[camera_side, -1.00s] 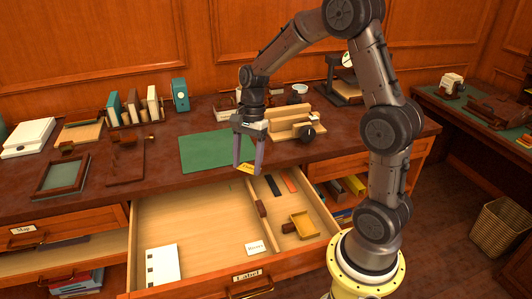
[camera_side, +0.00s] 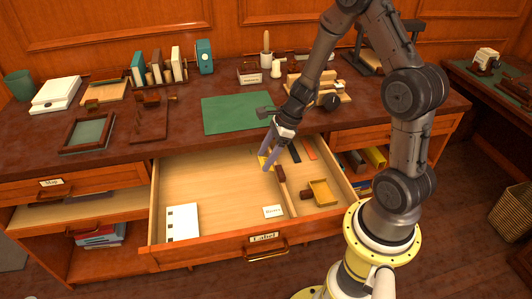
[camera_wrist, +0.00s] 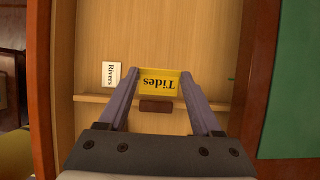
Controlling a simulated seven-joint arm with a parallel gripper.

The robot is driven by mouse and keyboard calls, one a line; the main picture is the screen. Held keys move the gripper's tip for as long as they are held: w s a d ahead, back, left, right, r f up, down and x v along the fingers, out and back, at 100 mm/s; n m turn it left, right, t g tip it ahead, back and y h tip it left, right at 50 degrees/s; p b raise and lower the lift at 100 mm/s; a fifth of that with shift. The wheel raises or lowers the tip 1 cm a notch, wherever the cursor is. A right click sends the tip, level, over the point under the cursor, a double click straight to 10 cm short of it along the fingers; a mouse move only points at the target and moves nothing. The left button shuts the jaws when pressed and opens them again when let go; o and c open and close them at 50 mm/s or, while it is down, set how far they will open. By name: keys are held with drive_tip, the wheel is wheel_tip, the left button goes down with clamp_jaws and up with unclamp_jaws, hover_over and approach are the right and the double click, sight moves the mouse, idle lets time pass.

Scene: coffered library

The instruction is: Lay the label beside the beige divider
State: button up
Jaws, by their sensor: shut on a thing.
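My gripper (camera_side: 268,162) points down inside the open drawer, its fingers shut on a yellow label (camera_side: 263,161). In the wrist view the label (camera_wrist: 159,82) reads "Tides" upside down and sits between the fingertips (camera_wrist: 160,80). The beige divider (camera_side: 290,203) is a thin wooden strip running front to back in the drawer. It also shows in the wrist view (camera_wrist: 88,98), just below the label in the picture. I cannot tell whether the label touches the drawer floor.
A white "Rivers" label (camera_side: 273,211) lies left of the divider. A brown block (camera_side: 280,173) is at the divider. A white card (camera_side: 182,221) lies front left. The drawer's middle left is clear.

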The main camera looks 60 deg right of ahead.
drive_tip(key=shift+f, duration=4.55)
drive_tip(key=o, duration=1.3)
drive_tip(key=shift+o, duration=0.2)
drive_tip(key=shift+a, duration=0.1)
drive_tip(key=shift+w+a+r, duration=0.55)
drive_tip(key=shift+w+r, duration=0.05)
drive_tip(key=shift+r, duration=0.2)
drive_tip(key=shift+w+a+r, duration=0.55)
drive_tip(key=shift+a+r, duration=0.05)
drive_tip(key=shift+r, duration=0.25)
drive_tip(key=shift+w+a+r, duration=0.55)
drive_tip(key=shift+w+r, duration=0.05)
drive_tip(key=shift+r, duration=0.2)
